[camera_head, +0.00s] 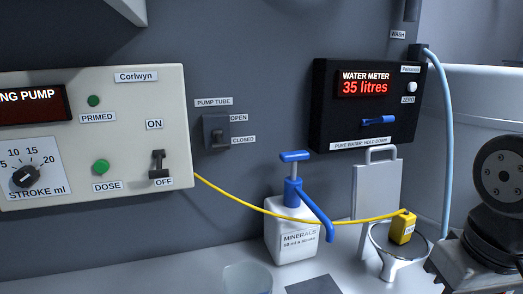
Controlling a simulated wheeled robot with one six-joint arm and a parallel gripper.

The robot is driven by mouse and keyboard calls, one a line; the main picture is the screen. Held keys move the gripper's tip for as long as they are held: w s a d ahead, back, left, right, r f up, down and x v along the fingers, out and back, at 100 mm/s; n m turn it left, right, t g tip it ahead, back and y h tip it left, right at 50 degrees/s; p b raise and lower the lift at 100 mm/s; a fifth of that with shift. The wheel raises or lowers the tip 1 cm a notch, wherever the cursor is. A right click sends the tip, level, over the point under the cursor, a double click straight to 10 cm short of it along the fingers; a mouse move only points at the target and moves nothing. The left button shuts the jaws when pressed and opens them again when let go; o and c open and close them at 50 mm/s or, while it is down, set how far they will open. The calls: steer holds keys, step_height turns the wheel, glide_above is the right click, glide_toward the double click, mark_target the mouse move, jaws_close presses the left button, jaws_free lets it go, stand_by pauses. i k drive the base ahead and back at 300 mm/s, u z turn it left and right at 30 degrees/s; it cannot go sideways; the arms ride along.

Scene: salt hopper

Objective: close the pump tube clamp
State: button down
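The pump tube clamp (217,133) is a small dark grey box with a short lever, fixed to the grey back wall. A PUMP TUBE label (213,102) is above it. An OPEN label (239,118) is at its upper right and a CLOSED label (243,140) at its lower right. The lever is small and dark, and I cannot tell for sure which label it stands at. My arm's dark links show at the right edge, well away from the clamp. My gripper's fingers are not in view.
The cream dosing pump panel (127,130) is left of the clamp. The black water meter (367,105) is to its right. A yellow tube (290,217) runs below the clamp to a yellow block (403,227) on a funnel (390,256). A minerals bottle (291,230) stands below.

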mark_target(220, 146)
steer(key=z, duration=1.45)
steer(key=k, duration=0.65)
steer(key=u, duration=1)
steer(key=i, duration=0.45)
